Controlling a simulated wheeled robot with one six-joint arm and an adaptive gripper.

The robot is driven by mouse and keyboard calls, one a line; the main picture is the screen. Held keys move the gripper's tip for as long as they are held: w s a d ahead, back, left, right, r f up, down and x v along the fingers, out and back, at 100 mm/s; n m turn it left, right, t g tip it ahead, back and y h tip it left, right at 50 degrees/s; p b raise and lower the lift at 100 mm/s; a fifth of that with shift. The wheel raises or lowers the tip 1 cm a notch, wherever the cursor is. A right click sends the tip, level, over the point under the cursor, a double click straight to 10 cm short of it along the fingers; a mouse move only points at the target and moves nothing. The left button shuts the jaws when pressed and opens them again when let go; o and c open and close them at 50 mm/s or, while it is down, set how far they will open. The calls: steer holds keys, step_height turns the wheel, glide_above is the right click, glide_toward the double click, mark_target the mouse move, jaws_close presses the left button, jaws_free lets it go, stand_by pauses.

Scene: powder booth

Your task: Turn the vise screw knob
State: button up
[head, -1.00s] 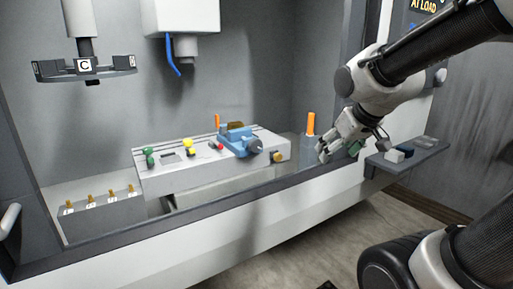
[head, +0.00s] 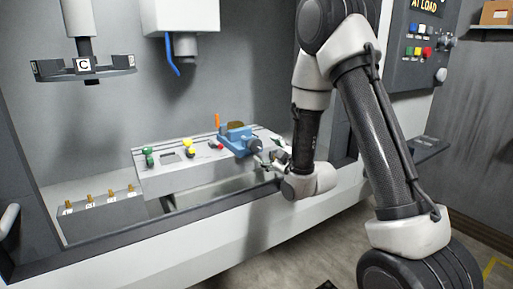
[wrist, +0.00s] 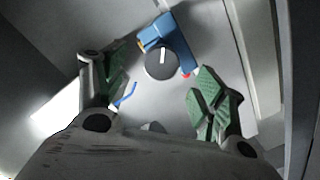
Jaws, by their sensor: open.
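The blue vise (head: 236,140) sits on the machine table toward its right end. Its round grey screw knob (head: 254,146) faces the front right. In the wrist view the knob (wrist: 161,62) shows as a dark disc with a pale line across it, against the blue vise body (wrist: 176,38). My gripper (head: 268,160) is close in front of the knob in the head view, small and partly hidden by my arm. In the wrist view my gripper (wrist: 160,90) is open, its green-padded fingers wide apart. The knob appears beyond the fingertips, between their lines, and nothing is held.
A lettered tool carousel (head: 84,68) hangs at upper left. The front sill (head: 130,225) runs below. A control panel (head: 420,50) is at right.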

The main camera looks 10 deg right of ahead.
mark_target(258, 147)
steer(key=shift+t+y, duration=0.3)
steer(key=x, duration=0.7)
steer(key=shift+w+a+f, duration=0.3)
steer(key=shift+a, duration=0.05)
steer(key=shift+c, duration=0.3)
steer(key=c, duration=1)
